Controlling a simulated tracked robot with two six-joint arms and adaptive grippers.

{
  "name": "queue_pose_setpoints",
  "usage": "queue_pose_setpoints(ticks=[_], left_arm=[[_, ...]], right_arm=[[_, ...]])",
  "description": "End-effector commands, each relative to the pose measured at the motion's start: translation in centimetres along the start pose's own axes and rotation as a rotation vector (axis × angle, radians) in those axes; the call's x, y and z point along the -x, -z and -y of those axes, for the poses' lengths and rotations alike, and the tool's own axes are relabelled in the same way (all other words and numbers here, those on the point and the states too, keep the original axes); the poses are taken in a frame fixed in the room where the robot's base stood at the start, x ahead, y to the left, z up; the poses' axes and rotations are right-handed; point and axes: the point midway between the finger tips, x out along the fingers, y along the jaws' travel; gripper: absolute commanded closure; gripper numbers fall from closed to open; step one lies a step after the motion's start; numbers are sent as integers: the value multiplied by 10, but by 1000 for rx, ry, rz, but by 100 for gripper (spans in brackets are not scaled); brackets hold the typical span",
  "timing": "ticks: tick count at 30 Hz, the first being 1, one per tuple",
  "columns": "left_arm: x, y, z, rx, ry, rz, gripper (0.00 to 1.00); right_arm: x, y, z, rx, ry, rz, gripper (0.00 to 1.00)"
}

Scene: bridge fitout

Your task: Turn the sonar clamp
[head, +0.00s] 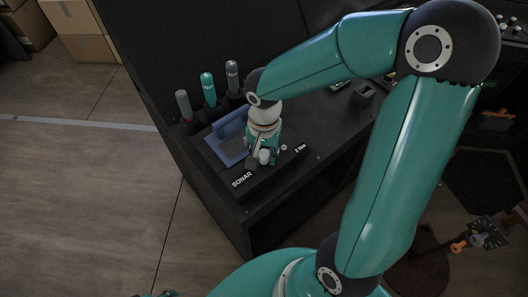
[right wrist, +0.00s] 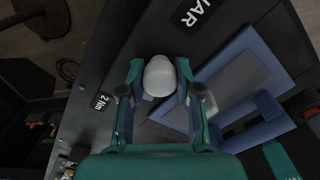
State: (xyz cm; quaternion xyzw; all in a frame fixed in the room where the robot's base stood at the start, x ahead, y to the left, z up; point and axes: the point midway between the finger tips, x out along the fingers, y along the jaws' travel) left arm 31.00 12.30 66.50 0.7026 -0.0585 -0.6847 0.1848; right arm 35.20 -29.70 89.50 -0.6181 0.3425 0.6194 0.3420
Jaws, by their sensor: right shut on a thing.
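The sonar clamp shows as a pale rounded knob (right wrist: 158,76) in the right wrist view, on the dark console beside the label ending in "AR" (right wrist: 193,12). In the head view the SONAR label (head: 242,179) is on the console's front edge, and the knob (head: 265,156) is small and partly covered. My right gripper (right wrist: 159,72) is shut on the knob, one finger on each side. It also shows in the head view (head: 262,157), coming down from above. The knob's base is hidden.
A blue frame (head: 223,152) with a grey panel lies beside the knob. Three upright handles, one teal (head: 208,90), stand behind it. A "2 lm"-like label (right wrist: 101,101) is close to the gripper. The dark console top (head: 320,115) is mostly clear to the right.

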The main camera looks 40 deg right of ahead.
Motion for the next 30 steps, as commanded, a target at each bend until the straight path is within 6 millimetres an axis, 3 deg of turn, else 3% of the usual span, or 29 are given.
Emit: queue_pose_setpoints(ticks=[14, 30], left_arm=[[-3, 0, 1, 0, 0, 0, 60], [-14, 0, 5, 0, 0, 0, 60]], right_arm=[[0, 2, 1, 79, 4, -5, 100], [0, 2, 3, 519, 4, -7, 100]])
